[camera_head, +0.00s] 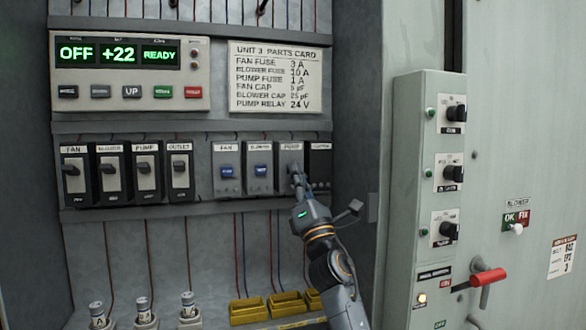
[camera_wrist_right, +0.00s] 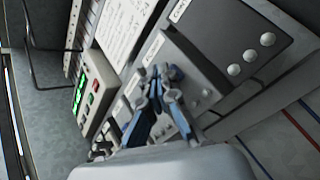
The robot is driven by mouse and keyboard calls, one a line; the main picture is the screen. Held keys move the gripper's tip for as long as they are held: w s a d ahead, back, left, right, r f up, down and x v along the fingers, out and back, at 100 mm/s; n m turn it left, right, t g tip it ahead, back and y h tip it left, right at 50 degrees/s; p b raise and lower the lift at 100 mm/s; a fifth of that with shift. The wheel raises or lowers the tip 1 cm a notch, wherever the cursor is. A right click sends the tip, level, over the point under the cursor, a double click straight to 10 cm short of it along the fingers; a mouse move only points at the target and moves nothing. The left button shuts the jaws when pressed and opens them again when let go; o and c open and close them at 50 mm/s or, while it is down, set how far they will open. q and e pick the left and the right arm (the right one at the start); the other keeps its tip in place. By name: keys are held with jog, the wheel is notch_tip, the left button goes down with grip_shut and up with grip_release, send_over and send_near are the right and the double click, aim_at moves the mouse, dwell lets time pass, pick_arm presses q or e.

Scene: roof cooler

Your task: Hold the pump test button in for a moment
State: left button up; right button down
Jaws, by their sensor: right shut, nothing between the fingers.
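The pump module (camera_head: 289,149) is a grey block with a PUMP label, in the lower row of the panel, right of the FAN and BLOWER modules. My right gripper (camera_head: 297,175) is shut and empty, with its fingertips at the front of this module. They cover its button in the head view. In the wrist view, the shut right gripper (camera_wrist_right: 161,82) is over the grey module face (camera_wrist_right: 187,75), and a bit of blue shows beside the tips. I cannot tell whether the button is pressed in. My left gripper is not in view.
A dark module (camera_head: 319,160) sits close on the right of the pump module. The blower module (camera_head: 259,172) with a blue button is on its left. Breakers (camera_head: 145,168) stand farther left. The display (camera_head: 118,53) reads OFF, +22, READY. Yellow bins (camera_head: 249,311) are below.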

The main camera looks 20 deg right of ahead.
jog(key=shift+s+p, duration=0.45)
jog(key=shift+s, duration=0.2)
jog(key=s+p, duration=0.3)
jog(key=s, duration=0.2)
jog(key=shift+d+p, duration=0.1)
jog(key=shift+p, duration=0.3)
